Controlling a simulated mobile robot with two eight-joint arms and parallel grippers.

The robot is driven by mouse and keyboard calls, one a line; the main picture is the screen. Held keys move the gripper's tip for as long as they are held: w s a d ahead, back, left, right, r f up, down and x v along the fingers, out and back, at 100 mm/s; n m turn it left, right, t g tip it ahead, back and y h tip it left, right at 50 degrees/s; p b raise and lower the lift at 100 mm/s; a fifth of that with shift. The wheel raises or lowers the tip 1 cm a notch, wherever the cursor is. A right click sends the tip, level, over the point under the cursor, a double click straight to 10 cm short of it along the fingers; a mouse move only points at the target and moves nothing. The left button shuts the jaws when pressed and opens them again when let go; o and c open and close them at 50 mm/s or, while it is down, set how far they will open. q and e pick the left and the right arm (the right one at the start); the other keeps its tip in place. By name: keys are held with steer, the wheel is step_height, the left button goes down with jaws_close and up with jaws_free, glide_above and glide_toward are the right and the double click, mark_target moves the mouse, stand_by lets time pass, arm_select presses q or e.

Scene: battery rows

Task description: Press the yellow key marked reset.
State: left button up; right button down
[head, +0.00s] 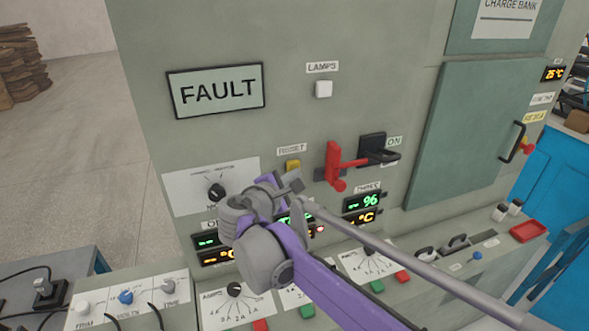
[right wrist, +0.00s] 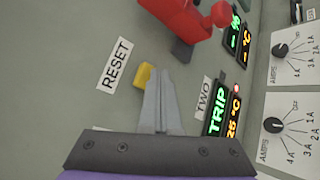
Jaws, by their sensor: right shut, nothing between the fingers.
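The yellow reset key (head: 293,166) sticks out of the grey-green panel, under a small label. In the right wrist view the yellow key (right wrist: 143,76) is beside the printed RESET label (right wrist: 115,65). My right gripper (head: 296,184) is shut and empty, just below the key in the head view. In the right wrist view its fingertips (right wrist: 160,74) appear right at the key's edge and hide part of it. I cannot tell whether they touch it. My left gripper is not in view.
A red lever (head: 334,165) and a black ON switch (head: 373,147) stick out right of the key. A white LAMPS button (head: 323,89) is above. A FAULT sign (head: 217,91) is upper left. Lit displays (head: 362,202) and a sloped desk with dials lie below.

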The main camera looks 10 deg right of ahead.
stand_by(0.5)
steer(key=shift+s+d, duration=0.1)
steer(key=shift+s, duration=0.65)
steer(key=s, duration=0.2)
steer(key=s+d, duration=0.1)
steer(key=s, duration=0.2)
steer(key=shift+w, duration=0.1)
stand_by(0.5)
steer(key=s+d+f+m+g+y, duration=0.1)
steer(key=s+d+f+m+g, duration=0.35)
steer(key=s+d+f, duration=0.3)
steer(key=s+f+m+g+y, duration=0.2)
steer(key=s+f+m+y, duration=0.5)
steer(key=s+f+m, duration=0.6)
steer(key=s+f, duration=0.2)
steer(key=s, duration=0.1)
steer(key=shift+s+d+f, duration=0.15)
steer(key=shift+s+f, duration=0.05)
steer(key=shift+f, duration=0.2)
